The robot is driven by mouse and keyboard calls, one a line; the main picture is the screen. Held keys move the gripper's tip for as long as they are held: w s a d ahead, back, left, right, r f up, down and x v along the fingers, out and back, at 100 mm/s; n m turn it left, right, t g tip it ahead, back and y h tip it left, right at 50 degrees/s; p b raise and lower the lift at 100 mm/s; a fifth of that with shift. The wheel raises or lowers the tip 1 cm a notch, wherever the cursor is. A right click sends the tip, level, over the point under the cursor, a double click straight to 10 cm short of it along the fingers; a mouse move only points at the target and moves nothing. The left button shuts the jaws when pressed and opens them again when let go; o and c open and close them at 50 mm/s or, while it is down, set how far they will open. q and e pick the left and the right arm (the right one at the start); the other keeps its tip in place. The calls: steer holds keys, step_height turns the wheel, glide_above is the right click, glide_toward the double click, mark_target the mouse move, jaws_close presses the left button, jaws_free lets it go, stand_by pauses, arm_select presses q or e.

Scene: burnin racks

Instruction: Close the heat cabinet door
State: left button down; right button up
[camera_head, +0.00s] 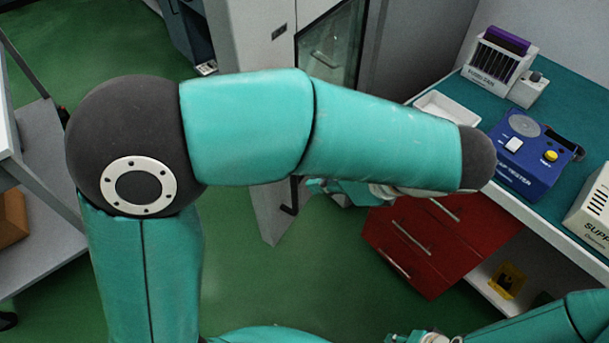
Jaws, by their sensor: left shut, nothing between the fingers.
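The heat cabinet (243,45) is a tall pale grey unit at the top centre. Its door has a dark-framed glass window (330,48). My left arm crosses in front and hides the middle of the cabinet and door, so I cannot tell how far the door stands open. A grey panel edge and a dark upright bar show below the arm. My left gripper (322,187) is shut and empty, partly hidden under my forearm, near that lower panel. My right gripper (408,338) is at the bottom edge, cut off, and its jaws cannot be made out.
A teal-topped bench on the right holds a blue tester (530,155), a white tray (447,108), a rack with a purple top (500,55) and a pale supply box (594,215). Red drawers (440,240) stand below it. Green floor (320,270) is clear in front.

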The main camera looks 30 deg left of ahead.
arm_select(q)
steer(key=a+r+x, duration=0.1)
steer(key=x, duration=1.1)
steer(key=shift+a+r, duration=0.35)
steer(key=shift+a, duration=0.1)
steer(key=shift+w, duration=0.1)
